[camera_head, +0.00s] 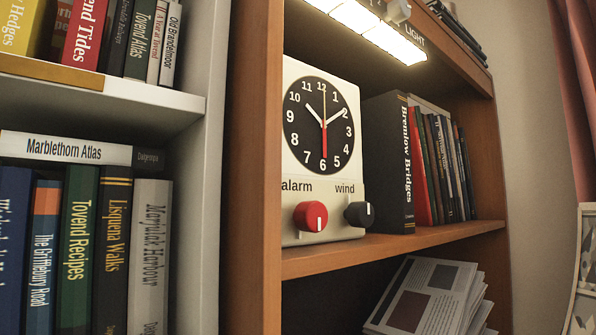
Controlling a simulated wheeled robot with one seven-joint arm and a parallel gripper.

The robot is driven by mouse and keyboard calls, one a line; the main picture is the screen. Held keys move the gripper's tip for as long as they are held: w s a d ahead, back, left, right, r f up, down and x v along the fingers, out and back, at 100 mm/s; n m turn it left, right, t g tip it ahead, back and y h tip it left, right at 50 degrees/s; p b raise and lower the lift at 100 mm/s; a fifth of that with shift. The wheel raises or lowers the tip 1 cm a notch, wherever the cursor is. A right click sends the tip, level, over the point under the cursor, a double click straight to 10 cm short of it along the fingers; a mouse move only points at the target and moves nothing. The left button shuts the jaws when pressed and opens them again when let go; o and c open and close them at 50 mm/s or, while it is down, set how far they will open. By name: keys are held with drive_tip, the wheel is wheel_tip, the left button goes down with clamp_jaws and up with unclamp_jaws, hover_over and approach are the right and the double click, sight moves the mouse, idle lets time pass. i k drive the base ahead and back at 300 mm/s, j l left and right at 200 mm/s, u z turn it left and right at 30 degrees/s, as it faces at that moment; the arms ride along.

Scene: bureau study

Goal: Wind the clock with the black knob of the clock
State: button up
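A cream clock (296,77) with a round black dial (318,125) stands upright on a wooden shelf, partly hidden at its left by the bookcase's side panel. Its black knob (360,214) sits at the lower right of its front, under the printed word "wind". A red knob (311,216) sits to the left of it, under the word "alarm". The dial has two pale hands, a thin yellow hand pointing up and a red hand pointing down. My gripper is not in view.
Upright books, the nearest labelled "Bremlow Bridges" (390,160), stand close to the clock's right. The shelf edge (400,245) runs below the clock. Papers (425,298) lie on the level beneath. A lit lamp (372,30) hangs above. A white bookcase (150,95) stands at left.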

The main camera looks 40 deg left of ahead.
sight(359, 214)
drive_tip(key=i+l+u, duration=0.1)
drive_tip(key=u, duration=0.75)
drive_tip(key=j+u, duration=0.15)
drive_tip(key=u, duration=0.5)
drive_tip(key=k+l+u, duration=0.25)
drive_tip(key=k+u, duration=0.35)
